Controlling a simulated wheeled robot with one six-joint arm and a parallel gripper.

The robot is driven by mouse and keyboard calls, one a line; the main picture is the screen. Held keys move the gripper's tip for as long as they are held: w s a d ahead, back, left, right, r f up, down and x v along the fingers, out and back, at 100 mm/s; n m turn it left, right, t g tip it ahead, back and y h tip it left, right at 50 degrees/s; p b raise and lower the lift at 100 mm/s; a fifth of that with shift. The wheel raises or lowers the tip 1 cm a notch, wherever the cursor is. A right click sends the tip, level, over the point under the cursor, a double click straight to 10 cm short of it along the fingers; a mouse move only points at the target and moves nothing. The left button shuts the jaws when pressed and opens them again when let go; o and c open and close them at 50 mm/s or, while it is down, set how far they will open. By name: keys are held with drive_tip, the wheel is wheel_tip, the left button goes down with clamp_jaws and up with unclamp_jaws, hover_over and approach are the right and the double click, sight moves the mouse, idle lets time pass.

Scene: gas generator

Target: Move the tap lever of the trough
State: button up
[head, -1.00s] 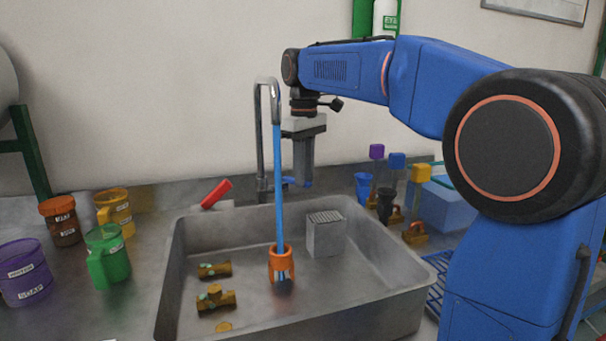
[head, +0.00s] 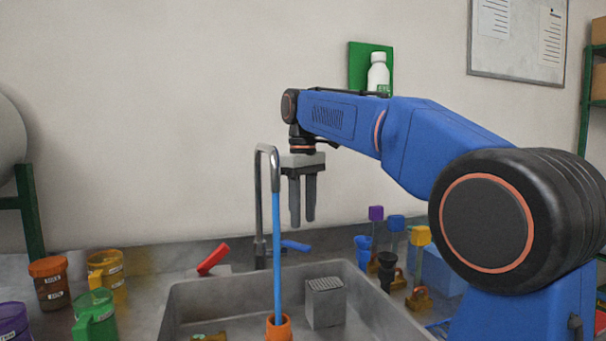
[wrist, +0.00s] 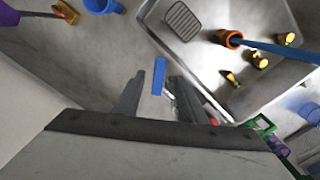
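The trough (head: 180,308) is a grey metal basin with a bent metal tap (head: 259,200) at its back edge. A blue tap lever (head: 295,246) sticks out to the right at the tap's base. In the wrist view, the blue lever (wrist: 158,75) shows in the gap between the fingers. My gripper (head: 303,224) points down just above the lever, with its two fingers apart and nothing held. It also shows in the wrist view (wrist: 155,88). A blue stream or rod (head: 277,230) runs from the spout down to an orange piece (head: 279,328).
A red handle (head: 212,259) lies left of the tap. A grey box (head: 325,303) with a ridged top stands in the basin. Colored mugs (head: 107,272) are at left. Several colored-topped items (head: 420,238) and a blue bin (head: 445,270) are at right.

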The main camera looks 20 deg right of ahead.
wheel_tip(320, 180, up, 11)
idle(0.4)
drive_tip(key=shift+s, duration=0.1)
idle(0.3)
